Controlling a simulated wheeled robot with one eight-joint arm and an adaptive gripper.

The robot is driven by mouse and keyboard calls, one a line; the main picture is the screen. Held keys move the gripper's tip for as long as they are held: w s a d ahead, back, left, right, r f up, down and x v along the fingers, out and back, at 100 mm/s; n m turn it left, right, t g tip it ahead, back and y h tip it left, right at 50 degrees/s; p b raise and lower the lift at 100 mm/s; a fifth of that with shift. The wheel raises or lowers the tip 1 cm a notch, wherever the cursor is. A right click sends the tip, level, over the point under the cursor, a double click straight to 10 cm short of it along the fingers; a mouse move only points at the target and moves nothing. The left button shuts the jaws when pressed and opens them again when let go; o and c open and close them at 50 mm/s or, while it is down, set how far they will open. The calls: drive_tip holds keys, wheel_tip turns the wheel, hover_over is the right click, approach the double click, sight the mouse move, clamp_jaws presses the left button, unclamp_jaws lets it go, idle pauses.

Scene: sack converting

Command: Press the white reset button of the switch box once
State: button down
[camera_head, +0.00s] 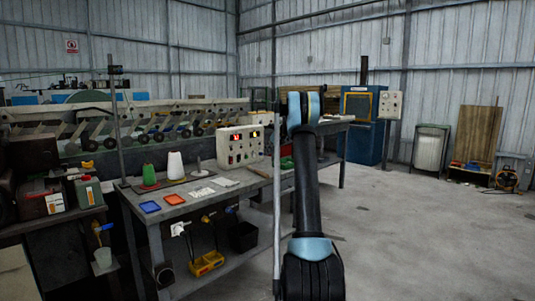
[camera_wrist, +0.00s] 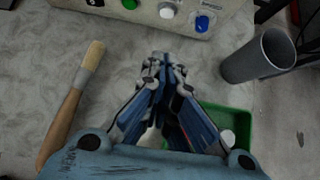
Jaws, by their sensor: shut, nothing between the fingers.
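The cream switch box (camera_wrist: 105,8) crosses the top of the wrist view, partly cut off. Its white button (camera_wrist: 167,11) sits between a green button (camera_wrist: 130,4) and a blue knob (camera_wrist: 203,22). My gripper (camera_wrist: 161,62) is shut and empty, its fingertips below the white button in the picture and apart from it. In the head view, a cream box (camera_head: 240,147) with red displays stands on the workbench; I cannot tell if it is the same box. My arm hides my gripper there.
In the wrist view, a wooden-handled brush (camera_wrist: 68,115) lies left of my gripper. A grey cup (camera_wrist: 258,57) and a green tray (camera_wrist: 238,122) are to the right. The workbench (camera_head: 245,190) also carries thread cones (camera_head: 176,165). Open floor (camera_head: 430,235) lies right.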

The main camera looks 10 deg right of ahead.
sight(254, 155)
drive_tip(key=x, duration=0.7)
drive_tip(key=shift+w+a+f, duration=0.15)
drive_tip(key=shift+w+f, duration=0.05)
drive_tip(key=shift+w+a+r, duration=0.1)
drive_tip(key=shift+w+a, duration=0.55)
drive_tip(key=shift+w, duration=0.2)
drive_tip(key=shift+w+a, duration=0.45)
drive_tip(key=shift+w, duration=0.2)
